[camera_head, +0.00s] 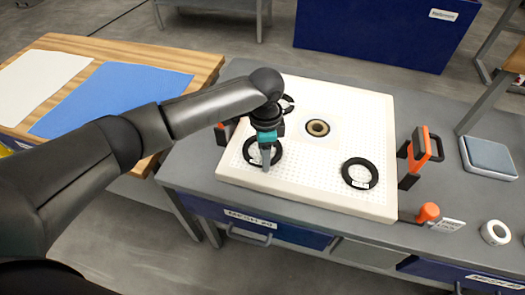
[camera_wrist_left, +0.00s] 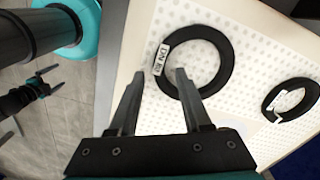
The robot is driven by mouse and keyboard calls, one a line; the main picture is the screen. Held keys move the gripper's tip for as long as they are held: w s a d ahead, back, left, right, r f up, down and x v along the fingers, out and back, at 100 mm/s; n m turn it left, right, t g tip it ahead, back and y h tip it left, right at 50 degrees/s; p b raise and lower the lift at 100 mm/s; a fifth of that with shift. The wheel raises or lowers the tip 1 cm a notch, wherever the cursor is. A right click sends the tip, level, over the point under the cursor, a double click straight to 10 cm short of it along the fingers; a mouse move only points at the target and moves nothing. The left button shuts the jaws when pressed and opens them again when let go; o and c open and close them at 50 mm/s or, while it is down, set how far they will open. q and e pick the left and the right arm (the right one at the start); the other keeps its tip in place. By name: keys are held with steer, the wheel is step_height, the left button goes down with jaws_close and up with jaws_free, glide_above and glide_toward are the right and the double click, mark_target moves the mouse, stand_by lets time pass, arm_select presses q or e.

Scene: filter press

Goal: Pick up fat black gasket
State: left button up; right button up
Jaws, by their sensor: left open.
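A black ring gasket (camera_head: 277,152) with a white label lies flat at the front left of the white perforated board (camera_head: 330,206). In the left wrist view this gasket (camera_wrist_left: 222,62) has a wide band and its label reads DN 80. My left gripper (camera_head: 266,163) points down over it and partly hides it. In the left wrist view the gripper (camera_wrist_left: 160,74) is open and empty, its fingertips near the labelled side. A second black ring (camera_head: 360,173) lies at the front right. A third (camera_head: 289,99) lies behind the arm, partly hidden. It shows in the left wrist view (camera_wrist_left: 291,93).
A round tan-and-black piece (camera_head: 317,127) sits mid-board. An orange-and-black tool (camera_head: 420,150) and an orange knob (camera_head: 428,212) stand right of the board. A white roll (camera_head: 495,232) and grey scale (camera_head: 489,157) lie farther right.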

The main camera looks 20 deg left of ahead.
arm_select(q)
steer(key=shift+f, duration=0.6)
jaws_close()
